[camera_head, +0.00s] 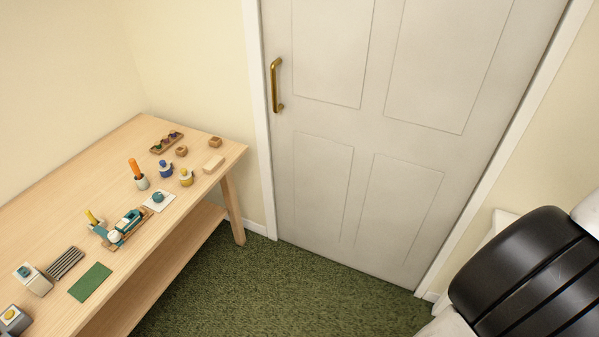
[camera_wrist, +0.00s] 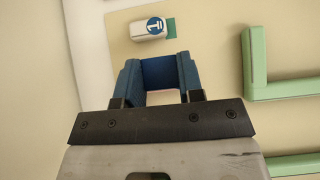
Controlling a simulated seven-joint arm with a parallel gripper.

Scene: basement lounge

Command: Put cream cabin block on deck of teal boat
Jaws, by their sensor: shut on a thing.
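A teal boat (camera_head: 131,218) with white parts sits in a brown wooden cradle on the table. A plain pale cream block (camera_head: 213,164) lies near the table's far right edge; I cannot tell whether it is the cabin block. My gripper (camera_wrist: 159,70) shows in the wrist view with two dark blue fingers. It is shut on a dark blue piece between the fingertips; I cannot tell what it is. Beyond the fingers in the wrist view is a white block (camera_wrist: 146,29) with a blue "1" disc and a teal part.
The wooden table (camera_head: 75,192) also holds a green mat (camera_head: 90,282), a grey ribbed mat (camera_head: 66,263), blue (camera_head: 166,168) and yellow (camera_head: 186,177) pots, and an orange-topped holder (camera_head: 138,172). Pale green bars (camera_wrist: 256,65) edge the wrist view's right. Green carpet (camera_head: 240,290) is clear.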

